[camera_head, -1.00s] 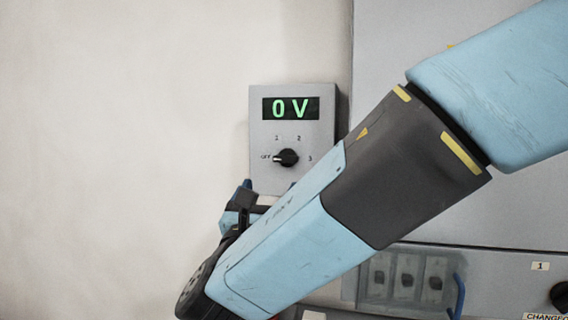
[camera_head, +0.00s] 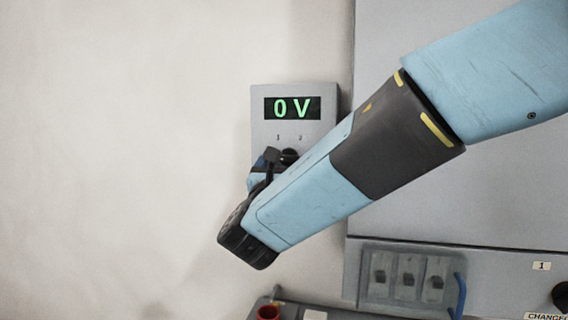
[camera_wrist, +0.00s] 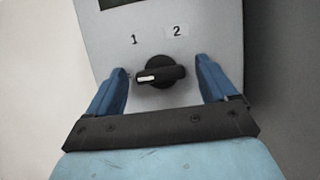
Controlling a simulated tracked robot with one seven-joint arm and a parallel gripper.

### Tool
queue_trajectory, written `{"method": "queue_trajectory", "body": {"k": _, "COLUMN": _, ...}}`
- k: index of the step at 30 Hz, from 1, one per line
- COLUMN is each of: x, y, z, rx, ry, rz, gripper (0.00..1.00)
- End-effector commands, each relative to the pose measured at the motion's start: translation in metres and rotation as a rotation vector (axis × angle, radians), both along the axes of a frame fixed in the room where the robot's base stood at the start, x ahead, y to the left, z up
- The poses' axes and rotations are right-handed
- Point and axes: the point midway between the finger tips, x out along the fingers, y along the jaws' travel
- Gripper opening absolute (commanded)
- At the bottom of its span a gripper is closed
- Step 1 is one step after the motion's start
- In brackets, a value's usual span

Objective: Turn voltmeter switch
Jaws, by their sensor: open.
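The voltmeter (camera_head: 325,120) is a grey box on the wall, and its display (camera_head: 292,108) reads 0 V in green. Its black rotary switch (camera_wrist: 160,73) shows in the wrist view, with the white pointer mark toward the left. The labels 1 and 2 show above the switch. In the head view my arm covers most of the switch and only its top shows. My gripper (camera_wrist: 160,85) is open, with one blue finger to the left of the knob and one to the right. Gaps show between the knob and both fingers. I cannot tell how deep the fingers reach.
A large grey cabinet (camera_head: 420,215) stands right of the voltmeter. A red round part (camera_head: 268,312) shows at the bottom. The wall at left is bare.

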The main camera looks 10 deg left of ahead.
Motion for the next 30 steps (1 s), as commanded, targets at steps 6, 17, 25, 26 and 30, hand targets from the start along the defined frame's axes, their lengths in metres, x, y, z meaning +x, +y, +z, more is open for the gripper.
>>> {"method": "queue_trajectory", "body": {"k": 6, "x": -0.0003, "y": 0.0, "z": 0.0, "rx": 0.0, "ry": 0.0, "rz": 0.0, "gripper": 0.71}}
{"method": "queue_trajectory", "body": {"k": 17, "x": -0.0005, "y": 0.0001, "z": -0.0001, "rx": 0.0, "ry": 0.0, "rz": 0.0, "gripper": 0.36}}
{"method": "queue_trajectory", "body": {"k": 25, "x": -0.0005, "y": 0.0003, "z": -0.0001, "rx": 0.012, "ry": -0.001, "rz": 0.001, "gripper": 0.29}}
{"method": "queue_trajectory", "body": {"k": 26, "x": -0.0005, "y": 0.0004, "z": -0.0001, "rx": 0.017, "ry": -0.001, "rz": 0.0, "gripper": 0.29}}
{"method": "queue_trajectory", "body": {"k": 30, "x": -0.0002, "y": 0.0007, "z": -0.0001, "rx": 0.064, "ry": -0.004, "rz": 0.0, "gripper": 0.29}}
